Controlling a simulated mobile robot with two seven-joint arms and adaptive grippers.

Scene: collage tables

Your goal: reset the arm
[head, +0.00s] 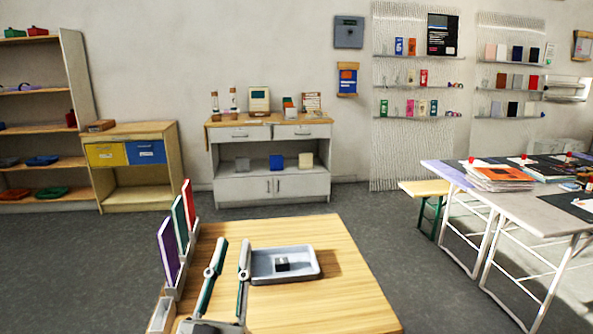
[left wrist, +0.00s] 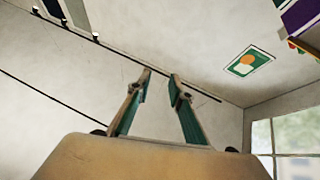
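My left gripper (head: 232,252) rises from the bottom of the head view, in front of the near wooden table. Its two green-padded fingers point up and stand apart. In the left wrist view the gripper (left wrist: 159,79) is also open, with nothing between its fingers and the ceiling and wall behind. My right gripper shows in neither view.
The wooden table (head: 335,290) bears a grey tray (head: 312,262) with a small dark and pale block (head: 281,265) in it. Upright purple (head: 168,248), green and red panels line its left edge. The table's right side is clear. A white-topped table (head: 500,208) stands at right.

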